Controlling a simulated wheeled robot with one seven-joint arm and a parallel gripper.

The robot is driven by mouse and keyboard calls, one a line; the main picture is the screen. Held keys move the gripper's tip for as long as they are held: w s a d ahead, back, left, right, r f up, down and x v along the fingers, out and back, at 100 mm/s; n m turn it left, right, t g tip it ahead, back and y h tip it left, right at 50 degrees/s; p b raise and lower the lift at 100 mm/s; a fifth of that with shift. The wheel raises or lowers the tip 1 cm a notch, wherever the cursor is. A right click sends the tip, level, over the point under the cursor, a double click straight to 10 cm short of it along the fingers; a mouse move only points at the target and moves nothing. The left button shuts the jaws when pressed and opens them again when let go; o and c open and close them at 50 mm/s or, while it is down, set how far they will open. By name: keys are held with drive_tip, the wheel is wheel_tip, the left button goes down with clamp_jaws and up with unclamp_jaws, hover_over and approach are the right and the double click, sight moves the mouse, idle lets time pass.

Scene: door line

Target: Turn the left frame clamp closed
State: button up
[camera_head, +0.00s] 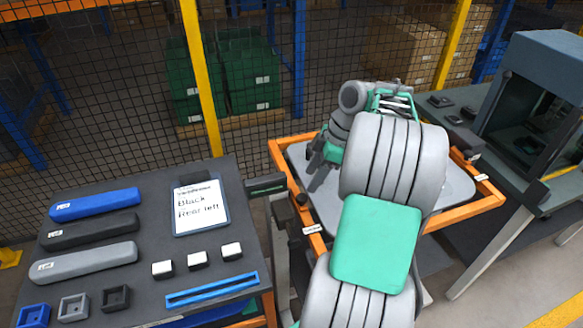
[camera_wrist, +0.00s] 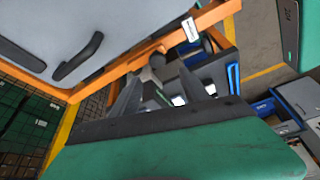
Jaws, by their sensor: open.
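The left frame clamp (camera_head: 302,201) is a small dark block with a knob on the left bar of the orange frame (camera_head: 279,160). Whether it is turned open or closed cannot be made out. The frame holds a pale grey door panel (camera_head: 299,153). My gripper (camera_head: 315,173) is above the panel's left part, beyond the clamp and apart from it. In the wrist view my gripper (camera_wrist: 163,80) is open, with nothing seen between its fingers. The orange frame bar (camera_wrist: 130,68) and the panel (camera_wrist: 125,22) with a black handle (camera_wrist: 80,58) lie beyond.
At left, a dark table (camera_head: 150,220) bears blue, black and grey handles, small blocks and a clipboard (camera_head: 201,207). A second clamp (camera_head: 468,143) sits on the frame's right side. A machine (camera_head: 535,100) stands at right. A mesh fence (camera_head: 130,120) runs behind.

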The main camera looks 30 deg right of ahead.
sight(303, 197)
drive_tip(key=shift+n, duration=0.3)
drive_tip(key=x, duration=0.5)
drive_tip(key=d+x, duration=0.1)
drive_tip(key=x, duration=0.1)
drive_tip(key=shift+a+f, duration=0.1)
drive_tip(key=shift+f, duration=0.2)
drive_tip(key=shift+s, duration=0.1)
clamp_jaws()
idle(0.7)
